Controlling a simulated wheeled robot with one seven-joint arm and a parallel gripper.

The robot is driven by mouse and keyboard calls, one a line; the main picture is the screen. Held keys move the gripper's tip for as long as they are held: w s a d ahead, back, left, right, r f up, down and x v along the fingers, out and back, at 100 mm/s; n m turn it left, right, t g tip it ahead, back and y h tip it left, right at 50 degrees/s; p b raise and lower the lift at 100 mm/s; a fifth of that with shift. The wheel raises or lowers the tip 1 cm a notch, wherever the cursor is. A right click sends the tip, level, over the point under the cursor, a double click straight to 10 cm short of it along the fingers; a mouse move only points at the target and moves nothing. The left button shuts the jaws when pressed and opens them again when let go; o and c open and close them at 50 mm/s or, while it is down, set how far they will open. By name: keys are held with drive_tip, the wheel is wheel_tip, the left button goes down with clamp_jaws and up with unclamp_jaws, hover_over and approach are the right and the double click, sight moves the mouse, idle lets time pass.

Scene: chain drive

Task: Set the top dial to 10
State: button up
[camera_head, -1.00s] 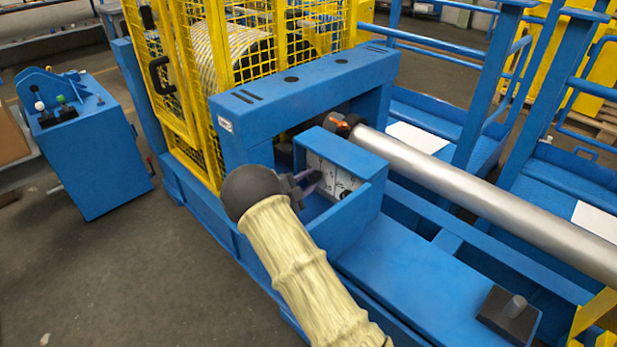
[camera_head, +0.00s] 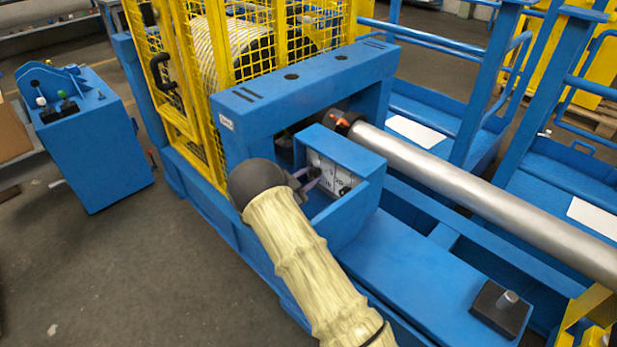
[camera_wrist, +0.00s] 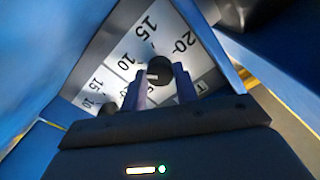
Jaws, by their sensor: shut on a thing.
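A white dial panel (camera_head: 326,174) with black markings is set inside a blue housing. In the wrist view its plates (camera_wrist: 132,50) show 15, 10 and 20 by tick marks, tilted by the camera's roll. My gripper (camera_head: 308,180) reaches in from the left. In the wrist view my gripper (camera_wrist: 165,88) has its two fingers on either side of a round black dial knob (camera_wrist: 159,70) and is shut on it. A second dark knob (camera_wrist: 109,108) sits to the lower left, partly hidden. The held dial's exact reading is not clear.
The blue housing (camera_head: 345,147) closes around the panel with walls near my fingers. A metal roller (camera_head: 470,200) runs behind it to the right. Yellow mesh guarding (camera_head: 185,85) stands behind left. A blue control box (camera_head: 95,150) stands apart at left, with open floor between.

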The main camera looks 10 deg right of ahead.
drive_tip(key=shift+f, duration=0.1)
drive_tip(key=o, duration=1)
drive_tip(key=shift+a, duration=0.1)
drive_tip(key=v, duration=1.7)
drive_tip(key=shift+s+a, duration=0.15)
